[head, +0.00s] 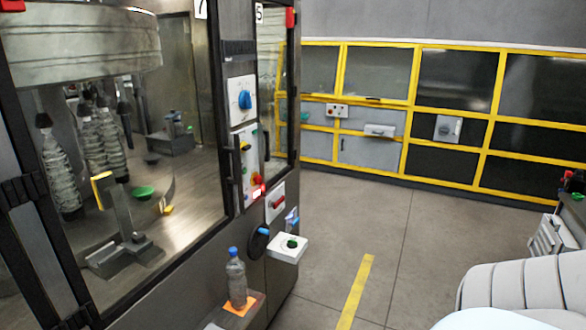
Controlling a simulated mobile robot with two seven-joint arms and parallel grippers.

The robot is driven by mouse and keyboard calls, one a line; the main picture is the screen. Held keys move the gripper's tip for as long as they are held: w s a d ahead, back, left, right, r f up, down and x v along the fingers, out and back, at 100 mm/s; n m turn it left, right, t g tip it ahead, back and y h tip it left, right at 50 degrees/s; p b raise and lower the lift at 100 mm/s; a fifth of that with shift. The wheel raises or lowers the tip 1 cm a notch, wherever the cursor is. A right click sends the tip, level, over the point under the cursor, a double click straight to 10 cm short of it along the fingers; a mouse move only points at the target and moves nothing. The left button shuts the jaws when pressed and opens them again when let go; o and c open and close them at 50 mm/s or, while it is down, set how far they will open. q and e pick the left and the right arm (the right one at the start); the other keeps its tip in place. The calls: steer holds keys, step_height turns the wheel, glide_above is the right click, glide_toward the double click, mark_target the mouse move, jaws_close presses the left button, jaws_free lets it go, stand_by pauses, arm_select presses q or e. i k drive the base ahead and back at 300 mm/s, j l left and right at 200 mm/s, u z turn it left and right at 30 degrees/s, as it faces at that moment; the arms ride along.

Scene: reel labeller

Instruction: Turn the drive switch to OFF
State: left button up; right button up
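Several switches sit on the machine's corner post in the head view. A blue rotary knob (244,99) is on a white plate at the top. Below it is a white button panel (245,160) with yellow, green and red controls and a lit red spot. A red handle (278,203) lies slanted on a white plate lower down. A white box with a green knob (291,243) juts out below that. The labels are too small to read, so I cannot tell which is the drive switch or its setting. Neither gripper is in view.
A clear bottle with a blue cap (236,280) stands on an orange pad on a ledge. A glazed machine enclosure (150,230) with bottles inside fills the left. Yellow-framed cabinets (400,105) line the back.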

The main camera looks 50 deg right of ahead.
mark_target(244, 146)
steer(key=z, duration=1.4)
